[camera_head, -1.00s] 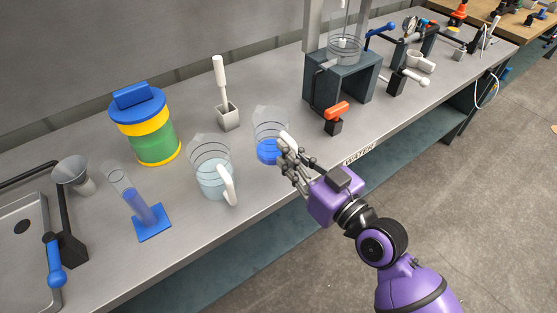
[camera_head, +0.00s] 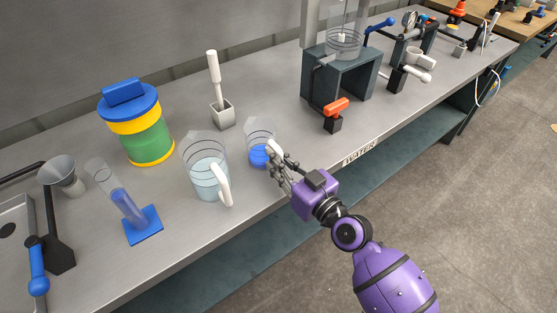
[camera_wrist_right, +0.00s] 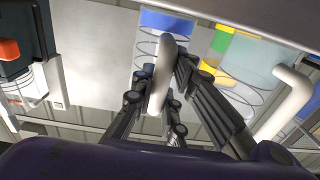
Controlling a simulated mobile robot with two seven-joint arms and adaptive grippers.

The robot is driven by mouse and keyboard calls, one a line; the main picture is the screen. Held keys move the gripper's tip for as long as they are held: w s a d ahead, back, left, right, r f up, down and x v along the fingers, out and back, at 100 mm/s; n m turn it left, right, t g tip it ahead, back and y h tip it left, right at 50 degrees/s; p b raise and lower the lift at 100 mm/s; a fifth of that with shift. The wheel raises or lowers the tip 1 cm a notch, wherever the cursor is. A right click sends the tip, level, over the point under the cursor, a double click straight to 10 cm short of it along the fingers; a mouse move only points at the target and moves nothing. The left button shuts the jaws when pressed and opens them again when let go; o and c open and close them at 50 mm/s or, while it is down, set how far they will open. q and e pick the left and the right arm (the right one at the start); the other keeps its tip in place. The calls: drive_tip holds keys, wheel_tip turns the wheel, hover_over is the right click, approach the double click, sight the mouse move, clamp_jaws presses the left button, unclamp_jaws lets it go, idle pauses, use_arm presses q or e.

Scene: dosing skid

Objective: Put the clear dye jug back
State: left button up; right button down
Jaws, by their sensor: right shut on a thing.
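The clear dye jug (camera_head: 259,156), with blue liquid low inside, is upright at the front of the steel bench, right of a second clear jug (camera_head: 208,178) with pale liquid. My right gripper (camera_head: 277,167) is shut on the dye jug's white handle (camera_wrist_right: 162,78), at its front right side. In the wrist view the fingers lie on both sides of that handle, with the blue liquid (camera_wrist_right: 167,22) beyond. I cannot tell whether the jug's base touches the bench. My left gripper is not in view.
A blue, yellow and green canister (camera_head: 146,140), a grey holder (camera_head: 222,115) with a white-handled tool, and a blue-based cylinder (camera_head: 142,226) stand nearby. A dark stand (camera_head: 338,82) and an orange-handled valve (camera_head: 335,110) are to the right. Bench between jug and valve is clear.

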drive_tip(key=shift+f, duration=0.15)
drive_tip(key=c, duration=1.7)
unclamp_jaws()
drive_tip(key=shift+c, duration=0.2)
